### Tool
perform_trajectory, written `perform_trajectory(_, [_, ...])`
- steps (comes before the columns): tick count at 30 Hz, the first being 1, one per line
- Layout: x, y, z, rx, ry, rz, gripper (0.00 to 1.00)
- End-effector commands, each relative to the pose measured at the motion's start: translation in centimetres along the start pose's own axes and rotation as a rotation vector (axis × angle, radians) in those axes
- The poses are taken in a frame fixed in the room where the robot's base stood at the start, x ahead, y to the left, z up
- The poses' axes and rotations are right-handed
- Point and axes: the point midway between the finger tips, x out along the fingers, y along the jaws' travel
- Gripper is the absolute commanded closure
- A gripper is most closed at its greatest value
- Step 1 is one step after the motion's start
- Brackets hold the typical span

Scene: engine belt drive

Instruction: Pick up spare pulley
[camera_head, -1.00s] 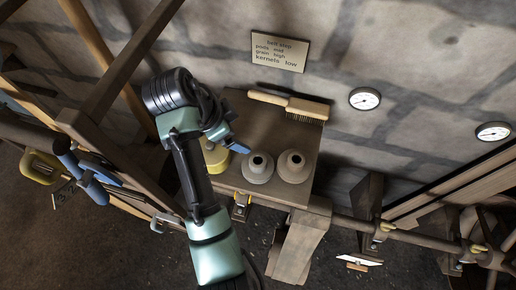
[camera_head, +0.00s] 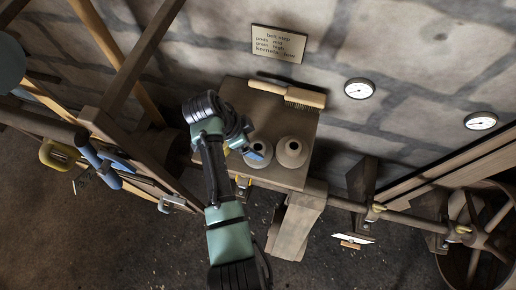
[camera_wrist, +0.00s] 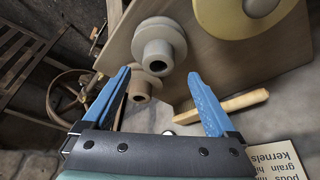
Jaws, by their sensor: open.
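The right one (camera_head: 291,152) is in clear view; the left one (camera_head: 263,147) is partly covered by my gripper (camera_head: 250,151). A yellow round piece (camera_wrist: 235,18) is at the top right there. I cannot tell which piece is the spare pulley. My gripper (camera_wrist: 158,75) is open and empty, apart from the pulleys.
A wooden brush (camera_head: 288,93) lies at the table's back edge, below a sign (camera_head: 279,43) on the stone wall. Two gauges (camera_head: 359,88) are to the right.

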Motion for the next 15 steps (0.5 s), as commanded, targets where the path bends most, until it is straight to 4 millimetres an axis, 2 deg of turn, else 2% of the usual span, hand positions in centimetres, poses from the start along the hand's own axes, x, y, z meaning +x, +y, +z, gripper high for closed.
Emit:
perform_trajectory(7, [3.0, 0.3, 0.3, -0.001, 0.0, 0.002, 0.08])
perform_trajectory(15, [3.8, 0.2, 0.4, 0.0, 0.0, 0.0, 0.08])
